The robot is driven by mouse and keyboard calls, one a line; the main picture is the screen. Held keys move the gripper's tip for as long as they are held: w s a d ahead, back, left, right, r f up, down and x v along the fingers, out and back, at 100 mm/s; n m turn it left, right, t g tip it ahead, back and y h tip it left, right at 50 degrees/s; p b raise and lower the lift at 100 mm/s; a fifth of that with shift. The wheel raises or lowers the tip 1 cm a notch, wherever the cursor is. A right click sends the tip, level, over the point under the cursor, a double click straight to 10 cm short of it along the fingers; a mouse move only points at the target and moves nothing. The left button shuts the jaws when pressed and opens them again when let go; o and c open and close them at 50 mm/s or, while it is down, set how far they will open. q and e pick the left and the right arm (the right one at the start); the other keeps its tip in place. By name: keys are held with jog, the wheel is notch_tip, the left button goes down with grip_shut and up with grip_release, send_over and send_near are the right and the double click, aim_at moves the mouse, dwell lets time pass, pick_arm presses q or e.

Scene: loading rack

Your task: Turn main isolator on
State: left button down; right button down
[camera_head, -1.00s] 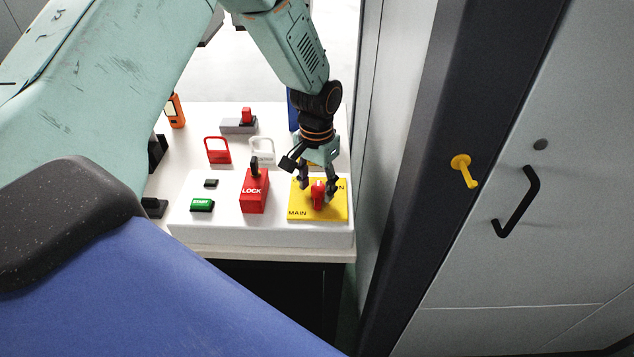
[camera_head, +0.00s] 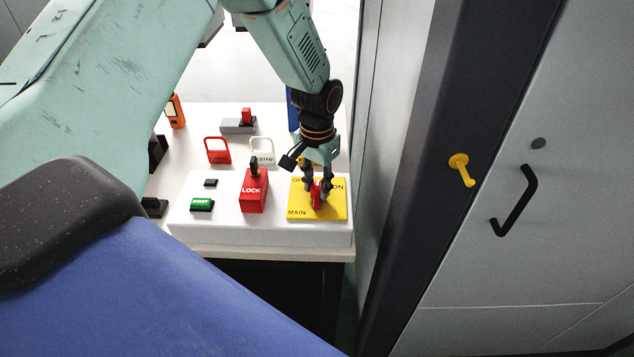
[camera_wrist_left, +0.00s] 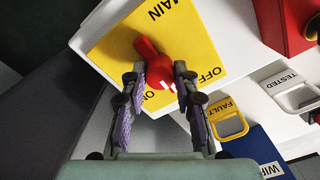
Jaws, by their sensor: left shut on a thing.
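The main isolator is a red rotary handle (camera_head: 316,197) on a yellow plate (camera_head: 297,209) marked MAIN, with OFF and ON at its far edge. The plate is on the white control panel, at its right end. My left gripper (camera_head: 318,188) reaches down from above and is shut on the red handle. In the left wrist view, the two fingers (camera_wrist_left: 159,92) stand on either side of the handle (camera_wrist_left: 158,67). The handle lies slantwise there, its near end between the OFF and ON words. The fingers partly hide the lettering. My right gripper is not in view.
A red LOCK block (camera_head: 253,195) stands left of the yellow plate, with a green START button (camera_head: 202,205) further left. A red tag (camera_head: 217,151) and a white TESTED tag (camera_head: 262,158) lie behind. A grey cabinet (camera_head: 530,230) with a black handle (camera_head: 517,203) rises close on the right.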

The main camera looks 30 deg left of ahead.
pick_arm(q)
jog(key=m+p, duration=0.1)
jog(key=m, duration=1.2)
jog(key=shift+f, duration=0.1)
jog(key=shift+m, duration=2.3)
jog(key=c, duration=1)
grip_release()
jog(key=shift+a, duration=0.1)
